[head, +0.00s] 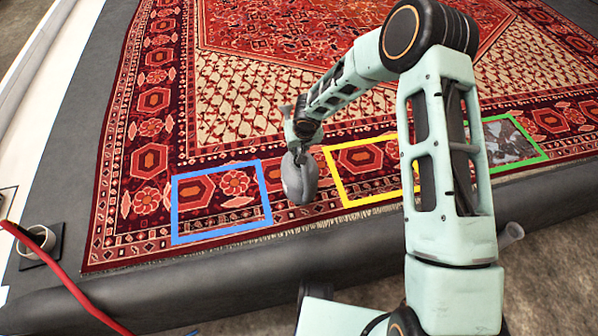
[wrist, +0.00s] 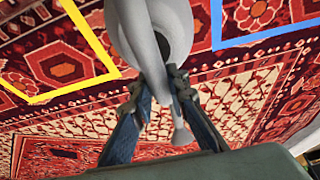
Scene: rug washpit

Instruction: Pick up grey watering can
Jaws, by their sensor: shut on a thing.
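The grey watering can (head: 300,180) is at the front part of the red patterned rug (head: 235,100), between the blue and yellow outlines in the head view. My gripper (head: 296,148) reaches it from above. In the wrist view the can (wrist: 150,25) fills the top middle, and the two fingers of my gripper (wrist: 161,88) close on its pale grey handle from both sides. A thin grey part with a flared end, likely the spout, shows between the fingers. I cannot tell whether the can's bottom touches the rug.
A blue outline (head: 177,210) lies left of the can, a yellow outline (head: 336,180) right of it. A green outline (head: 530,159) around a grey patch is farther right. A red hose (head: 65,275) and dark holder (head: 42,245) are at the left. The rug behind is clear.

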